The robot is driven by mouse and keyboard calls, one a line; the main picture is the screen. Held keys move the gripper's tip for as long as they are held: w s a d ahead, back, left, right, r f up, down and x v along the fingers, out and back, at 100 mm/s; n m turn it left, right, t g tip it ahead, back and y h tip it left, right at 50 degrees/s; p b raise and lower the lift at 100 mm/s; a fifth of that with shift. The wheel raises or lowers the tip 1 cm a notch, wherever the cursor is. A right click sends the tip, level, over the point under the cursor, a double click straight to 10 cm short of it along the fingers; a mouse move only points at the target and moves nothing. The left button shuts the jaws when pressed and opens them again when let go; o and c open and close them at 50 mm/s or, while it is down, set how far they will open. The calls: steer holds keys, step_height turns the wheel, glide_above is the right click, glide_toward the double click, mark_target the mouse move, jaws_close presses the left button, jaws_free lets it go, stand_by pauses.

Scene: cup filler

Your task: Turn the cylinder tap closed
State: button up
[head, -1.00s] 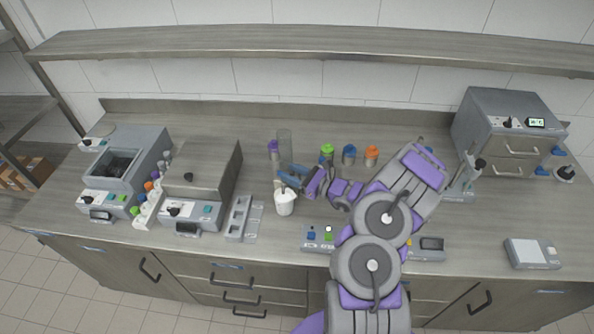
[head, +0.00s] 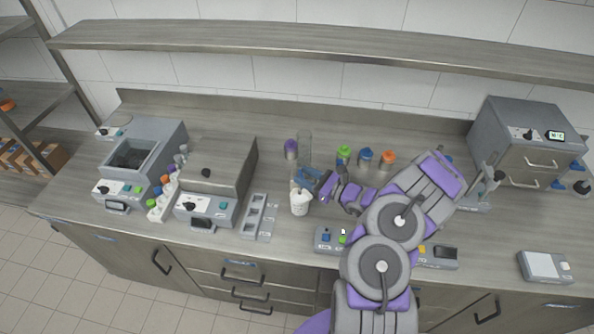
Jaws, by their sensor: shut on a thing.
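A clear upright cylinder (head: 304,144) stands near the middle of the counter, with blue parts (head: 308,172) at its foot. A white cup (head: 300,203) stands in front of the cylinder's foot. My gripper (head: 311,184) reaches in from the right, low between the cylinder and the cup. It is shut on the cylinder tap, which is small and mostly hidden by the gripper. The tap's angle cannot be made out. My purple and grey arm hides part of the counter to the right.
Purple (head: 291,148), green (head: 343,155), blue (head: 365,157) and orange (head: 388,160) capped containers stand behind. A grey slotted tray (head: 258,218) and a box machine (head: 217,170) are at left. A button panel (head: 325,238) is in front.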

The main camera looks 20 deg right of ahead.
steer(key=shift+s+d+f, duration=0.15)
steer(key=shift+d, duration=0.05)
steer(key=shift+s+d+f, duration=0.1)
steer(key=shift+s+d, duration=0.05)
steer(key=shift+s, duration=0.05)
steer(key=p+v, duration=0.7)
steer(key=v, duration=1)
steer(key=shift+d+f, duration=0.35)
steer(key=shift+d, duration=0.2)
